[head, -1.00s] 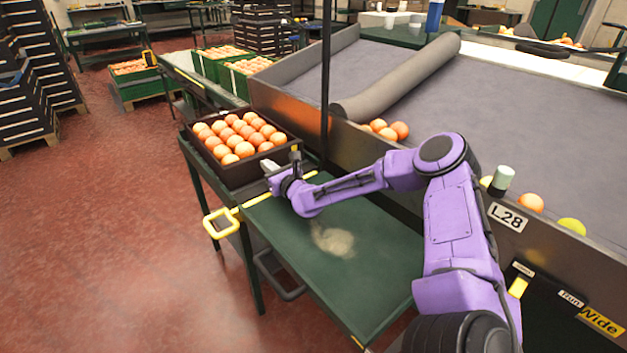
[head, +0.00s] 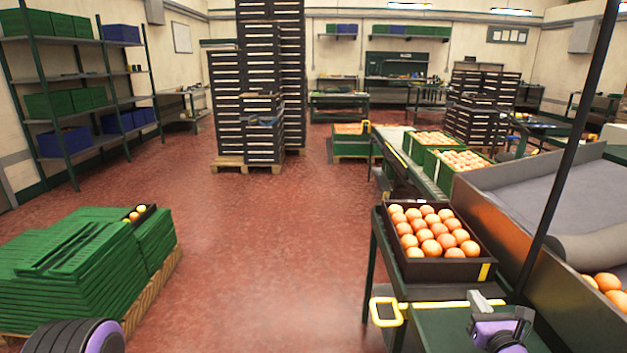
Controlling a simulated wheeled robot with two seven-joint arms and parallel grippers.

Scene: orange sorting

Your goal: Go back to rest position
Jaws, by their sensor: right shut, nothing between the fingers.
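My right gripper (head: 482,304) shows at the bottom right, above the green table top (head: 433,332). It is shut and empty. Its purple wrist is cut off by the lower edge of the view. It is apart from the dark crate of oranges (head: 437,270), which stands just beyond it on the table. My left gripper is not in view; only a dark and purple part of my left arm shows at the bottom left.
A stack of green crates (head: 75,262) on a pallet stands at the left. Tall black crate stacks (head: 246,100) stand farther back. The sorting conveyor (head: 520,215) with a dark post is at the right. The red floor (head: 260,240) in the middle is clear.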

